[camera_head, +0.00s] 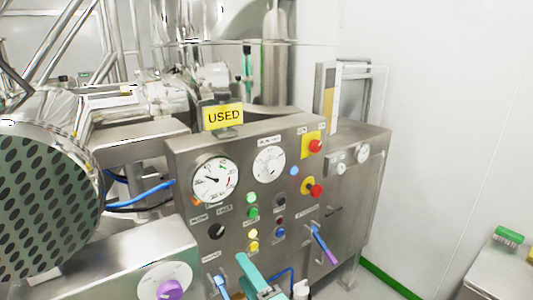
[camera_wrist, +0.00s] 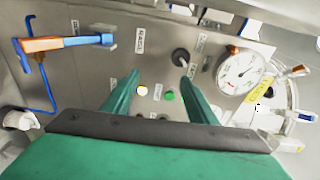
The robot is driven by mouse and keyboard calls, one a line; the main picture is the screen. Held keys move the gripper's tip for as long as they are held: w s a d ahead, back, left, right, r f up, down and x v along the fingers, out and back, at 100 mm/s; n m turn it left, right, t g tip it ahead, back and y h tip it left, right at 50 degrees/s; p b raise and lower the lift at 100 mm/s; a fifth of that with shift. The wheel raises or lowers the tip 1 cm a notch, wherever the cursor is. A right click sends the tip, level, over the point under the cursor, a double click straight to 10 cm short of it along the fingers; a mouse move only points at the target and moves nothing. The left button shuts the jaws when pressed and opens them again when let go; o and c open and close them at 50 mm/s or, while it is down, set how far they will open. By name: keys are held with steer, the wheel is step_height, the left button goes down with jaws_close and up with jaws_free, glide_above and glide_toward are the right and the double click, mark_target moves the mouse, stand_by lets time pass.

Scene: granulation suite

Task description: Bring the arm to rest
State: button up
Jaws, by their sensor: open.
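My gripper (camera_head: 254,275) shows as a teal shape at the bottom of the head view, in front of the lower part of a steel control panel (camera_head: 187,163). In the wrist view its two teal fingers (camera_wrist: 158,82) stand apart with nothing between them. The fingertips seem clear of the panel, but the exact gap cannot be told. The rest of my arm is mostly out of view.
A blue-and-purple lever (camera_head: 322,244) juts from the panel right of my gripper. Gauges, red knobs and a yellow USED sign (camera_head: 223,116) sit higher. A perforated drum (camera_head: 42,205) stands left. A steel bench (camera_head: 500,270) is at lower right; floor shows between.

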steer(key=s+d+f+n+h, duration=0.1)
steer(key=s+d+f+h, duration=0.4)
steer(key=f, duration=0.6)
steer(key=s+d+f+n+h, duration=0.1)
steer(key=s+f+h, duration=0.2)
steer(key=s+f, duration=0.6)
steer(key=s+f+n, duration=0.2)
steer(key=s+n, duration=0.2)
steer(key=s, duration=0.7)
steer(key=s+f+n+h, duration=0.1)
steer(key=s+n, duration=0.4)
steer(key=s, duration=0.6)
steer(key=shift+a+f, duration=0.35)
steer(key=shift+f, duration=0.3)
